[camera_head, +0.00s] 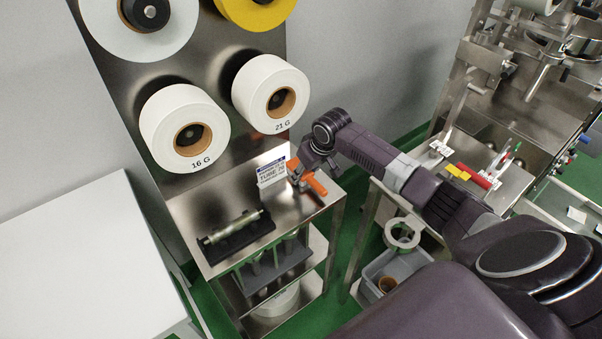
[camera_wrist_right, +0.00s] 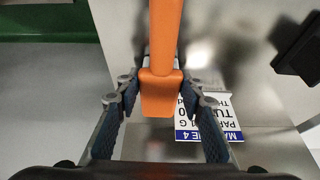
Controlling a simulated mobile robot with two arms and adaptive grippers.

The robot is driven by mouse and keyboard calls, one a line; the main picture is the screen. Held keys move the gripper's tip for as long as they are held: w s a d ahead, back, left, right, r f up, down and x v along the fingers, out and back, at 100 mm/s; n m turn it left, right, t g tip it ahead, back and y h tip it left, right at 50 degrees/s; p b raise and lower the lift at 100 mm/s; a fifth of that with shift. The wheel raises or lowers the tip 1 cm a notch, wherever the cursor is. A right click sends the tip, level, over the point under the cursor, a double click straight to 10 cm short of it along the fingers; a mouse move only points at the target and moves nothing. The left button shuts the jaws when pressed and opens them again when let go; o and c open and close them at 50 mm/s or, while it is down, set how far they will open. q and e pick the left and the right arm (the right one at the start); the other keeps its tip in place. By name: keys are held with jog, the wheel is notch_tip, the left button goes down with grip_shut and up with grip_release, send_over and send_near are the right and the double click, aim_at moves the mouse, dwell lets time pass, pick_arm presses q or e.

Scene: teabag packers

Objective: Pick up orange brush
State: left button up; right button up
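The orange brush (camera_head: 318,187) is at the right end of the steel table, beside a small white and blue sign (camera_head: 272,174). My right gripper (camera_head: 303,176) is at the brush and hides part of it. In the right wrist view the brush (camera_wrist_right: 161,92) runs upward between the two fingers of my right gripper (camera_wrist_right: 160,88). The fingertip pads appear to touch its wider end on both sides, so the gripper looks shut on it. I cannot tell whether the brush is clear of the table top. My left gripper is not in view.
A metal roller on a dark base (camera_head: 237,236) stands on the steel table (camera_head: 194,214). Large white reels (camera_head: 161,111) hang on the panel behind. A white table (camera_head: 80,255) is at left. A grey bin (camera_head: 411,260) and a second bench with coloured items (camera_head: 482,176) are at right.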

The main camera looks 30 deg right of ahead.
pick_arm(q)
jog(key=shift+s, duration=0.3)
pick_arm(e)
jog(key=c, duration=0.5)
jog(key=shift+r, duration=0.1)
jog(key=shift+s+d+r, duration=0.1)
jog(key=shift+s+r, duration=0.15)
jog(key=shift+s, duration=0.05)
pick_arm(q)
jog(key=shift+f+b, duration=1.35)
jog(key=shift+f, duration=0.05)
pick_arm(e)
jog(key=shift+s+d+r, duration=0.15)
jog(key=shift+s+r, duration=1.1)
jog(key=shift+s, duration=0.95)
jog(key=shift+s+d+r, duration=0.15)
jog(key=shift+s+r, duration=1.05)
jog(key=shift+s, duration=1.05)
jog(key=shift+s+d+r, duration=0.15)
jog(key=shift+s+r, duration=1.1)
jog(key=shift+s, duration=0.95)
